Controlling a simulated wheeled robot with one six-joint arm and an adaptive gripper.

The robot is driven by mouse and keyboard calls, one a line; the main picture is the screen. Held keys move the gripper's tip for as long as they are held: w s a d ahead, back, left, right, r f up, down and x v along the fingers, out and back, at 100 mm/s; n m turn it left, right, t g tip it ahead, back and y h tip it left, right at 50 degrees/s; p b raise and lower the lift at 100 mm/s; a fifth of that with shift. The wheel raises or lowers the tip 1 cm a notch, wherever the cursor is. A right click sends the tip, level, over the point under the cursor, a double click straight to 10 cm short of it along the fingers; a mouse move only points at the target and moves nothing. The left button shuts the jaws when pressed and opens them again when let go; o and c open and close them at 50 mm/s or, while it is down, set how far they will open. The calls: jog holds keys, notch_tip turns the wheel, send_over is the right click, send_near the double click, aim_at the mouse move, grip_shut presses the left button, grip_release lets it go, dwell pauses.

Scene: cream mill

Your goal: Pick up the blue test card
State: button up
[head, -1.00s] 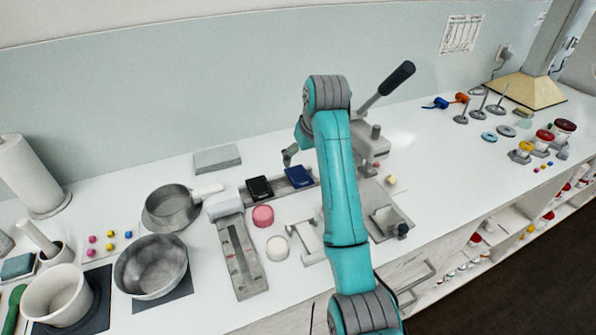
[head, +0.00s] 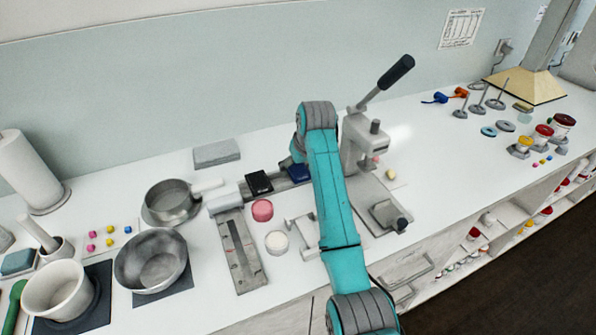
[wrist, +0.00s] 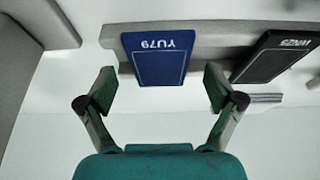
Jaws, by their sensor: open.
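The blue test card (head: 299,173) leans in a grey rack beside a black card (head: 260,183). In the wrist view the blue card (wrist: 157,58) bears the upside-down marking "YU79". My gripper (wrist: 157,88) is open, its fingers on either side of the card's lower edge in the picture. It holds nothing, and I cannot tell how far the card is from the fingers. In the head view my teal arm hides the gripper and part of the card's right side.
The black card (wrist: 276,57) stands to the right in the wrist view. A grey lever press (head: 357,140) stands just right of my arm. Pink (head: 262,210) and white (head: 277,243) round pieces lie in front of the rack. Steel pans and a bowl (head: 150,262) stand left.

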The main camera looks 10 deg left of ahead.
jog(key=shift+f, duration=0.2)
dwell(0.6)
jog(key=shift+c, duration=0.3)
jog(key=c, duration=1.1)
